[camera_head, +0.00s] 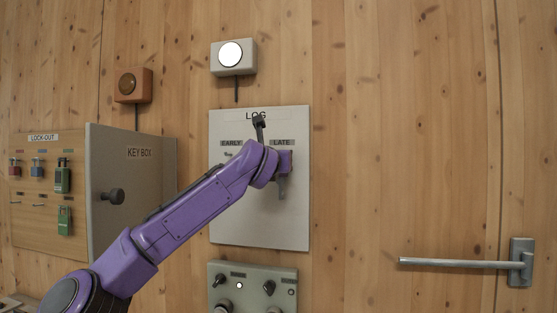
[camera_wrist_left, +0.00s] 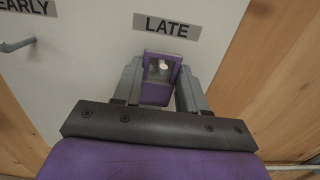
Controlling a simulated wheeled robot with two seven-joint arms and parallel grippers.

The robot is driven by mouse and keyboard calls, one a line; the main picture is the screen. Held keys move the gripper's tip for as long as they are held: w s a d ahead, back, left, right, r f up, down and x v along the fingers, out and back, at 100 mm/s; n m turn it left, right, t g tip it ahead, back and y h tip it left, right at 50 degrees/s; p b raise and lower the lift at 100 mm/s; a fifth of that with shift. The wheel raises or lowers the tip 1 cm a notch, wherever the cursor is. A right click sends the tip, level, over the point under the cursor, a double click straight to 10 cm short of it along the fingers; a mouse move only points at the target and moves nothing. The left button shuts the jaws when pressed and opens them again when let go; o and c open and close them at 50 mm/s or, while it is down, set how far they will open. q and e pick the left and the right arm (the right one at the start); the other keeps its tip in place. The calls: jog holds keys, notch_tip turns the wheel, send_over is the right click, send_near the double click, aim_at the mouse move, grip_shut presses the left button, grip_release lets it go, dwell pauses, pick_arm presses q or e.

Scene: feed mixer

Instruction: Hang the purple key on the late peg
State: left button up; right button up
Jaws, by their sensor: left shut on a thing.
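The purple key (camera_wrist_left: 158,92) is a purple block-shaped tag with an opening, held between the two fingers of my left gripper (camera_wrist_left: 160,88). A light peg tip (camera_wrist_left: 163,66) shows within its opening, just below the LATE label (camera_wrist_left: 167,26). I cannot tell whether the key rests on the peg. In the head view my left gripper (camera_head: 284,180) is in front of the log board (camera_head: 230,215), under the LATE label (camera_head: 282,142), and the key (camera_head: 286,158) is partly hidden by it. The early peg (camera_wrist_left: 18,45) is bare. My right gripper is not in view.
A control panel (camera_head: 252,275) is below the log board. A door handle (camera_head: 460,263) is at the right. The wall between is clear.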

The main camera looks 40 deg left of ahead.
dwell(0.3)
pick_arm(q)
jog(key=o, duration=1.1)
jog(key=shift+s, duration=0.1)
jog(key=b+v, duration=0.6)
jog(key=v, duration=0.4)
jog(key=shift+s, duration=0.2)
jog(key=shift+w+d, duration=0.1)
